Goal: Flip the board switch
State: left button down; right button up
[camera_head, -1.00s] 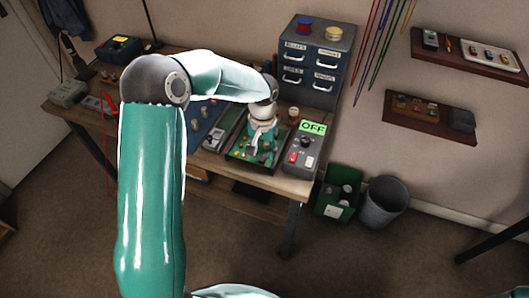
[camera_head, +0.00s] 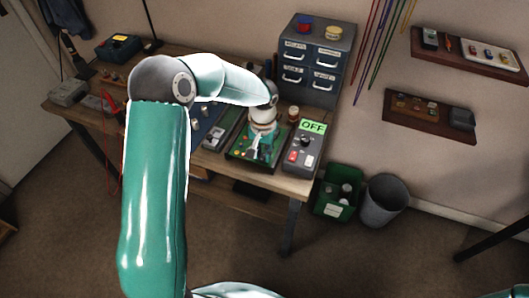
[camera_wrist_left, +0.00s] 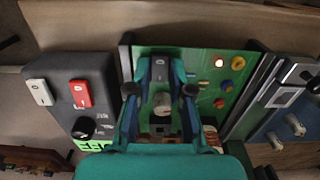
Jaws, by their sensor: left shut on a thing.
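The green circuit board (camera_head: 241,151) lies on the bench, left of the grey control box, and also fills the middle of the left wrist view (camera_wrist_left: 206,100). The board switch (camera_wrist_left: 159,69) is a grey rocker with a 0 mark on the board. My left gripper (camera_head: 257,156) reaches down over the board. In the left wrist view its fingers (camera_wrist_left: 160,72) stand on both sides of the switch and are shut on it. A round grey knob (camera_wrist_left: 162,103) shows between the fingers, nearer the palm. My right gripper is not in view.
The control box (camera_head: 305,150) has a green OFF sign (camera_head: 313,127), a red rocker (camera_wrist_left: 80,93), a white rocker (camera_wrist_left: 39,91) and a black dial (camera_wrist_left: 83,128). A red lamp (camera_wrist_left: 219,62) glows on the board. A drawer cabinet (camera_head: 316,62) stands behind.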

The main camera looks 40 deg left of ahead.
pick_arm(q)
jog(key=shift+w+g+p, duration=0.2)
jog(key=shift+g+p, duration=0.4)
jog(key=shift+g, duration=0.2)
jog(key=c, duration=1)
grip_release()
jog(key=shift+c, duration=0.2)
notch_tip(320, 180, up, 12)
jog(key=w, duration=0.1)
jog(key=shift+w+a, duration=0.25)
jog(key=shift+w, duration=0.15)
jog(key=shift+f, duration=0.25)
